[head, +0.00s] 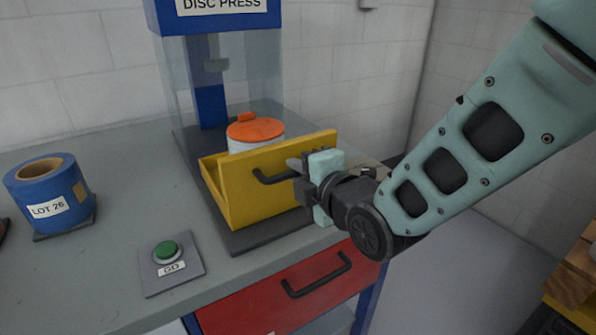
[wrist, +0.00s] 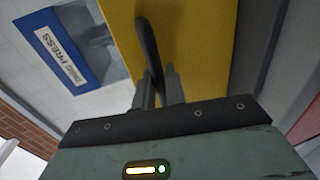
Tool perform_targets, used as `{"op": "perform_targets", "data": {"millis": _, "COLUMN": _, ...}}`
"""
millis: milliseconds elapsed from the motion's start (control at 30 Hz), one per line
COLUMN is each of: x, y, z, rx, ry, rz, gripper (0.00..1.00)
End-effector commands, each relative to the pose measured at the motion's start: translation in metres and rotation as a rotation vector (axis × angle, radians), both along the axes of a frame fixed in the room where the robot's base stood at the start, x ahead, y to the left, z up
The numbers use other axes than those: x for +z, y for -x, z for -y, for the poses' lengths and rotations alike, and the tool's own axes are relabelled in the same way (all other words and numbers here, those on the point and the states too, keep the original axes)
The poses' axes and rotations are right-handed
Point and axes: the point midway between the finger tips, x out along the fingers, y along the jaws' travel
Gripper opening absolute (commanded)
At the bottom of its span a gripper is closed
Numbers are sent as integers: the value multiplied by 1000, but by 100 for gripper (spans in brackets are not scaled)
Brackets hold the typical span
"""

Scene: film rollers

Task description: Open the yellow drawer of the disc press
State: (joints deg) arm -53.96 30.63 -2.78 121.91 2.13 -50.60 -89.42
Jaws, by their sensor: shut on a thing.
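The disc press (head: 212,60) stands at the back of the bench, with a blue frame and clear side panels. Its yellow drawer (head: 245,202) is pulled out toward the front, and a white container with an orange lid (head: 256,132) sits in it. The drawer front has a black handle (head: 268,180). My gripper (head: 302,166) is at the right part of this handle. In the wrist view my fingers (wrist: 160,88) are shut on the black handle (wrist: 149,45), against the yellow front. The fingertips are partly hidden in the head view.
A blue roll marked LOT 26 (head: 48,193) stands at the left on a dark pad. A green GO button (head: 166,251) is on the bench in front. A red drawer (head: 290,297) with a black handle is below the bench top. Wooden blocks (head: 575,275) are at the far right.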

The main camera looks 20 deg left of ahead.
Motion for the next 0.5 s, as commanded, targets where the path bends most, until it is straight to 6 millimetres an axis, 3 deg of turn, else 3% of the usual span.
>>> {"op": "perform_targets", "data": {"millis": 100, "x": -1, "y": -1, "z": 1, "rx": -3, "ry": 2, "rz": -1, "gripper": 0}}
{"op": "perform_targets", "data": {"millis": 133, "x": -1, "y": -1, "z": 1, "rx": -3, "ry": 2, "rz": -1, "gripper": 15}}
{"op": "perform_targets", "data": {"millis": 200, "x": -1, "y": -1, "z": 1, "rx": -3, "ry": 2, "rz": -1, "gripper": 30}}
{"op": "perform_targets", "data": {"millis": 500, "x": 0, "y": 0, "z": 1, "rx": -1, "ry": 1, "rz": 0, "gripper": 30}}
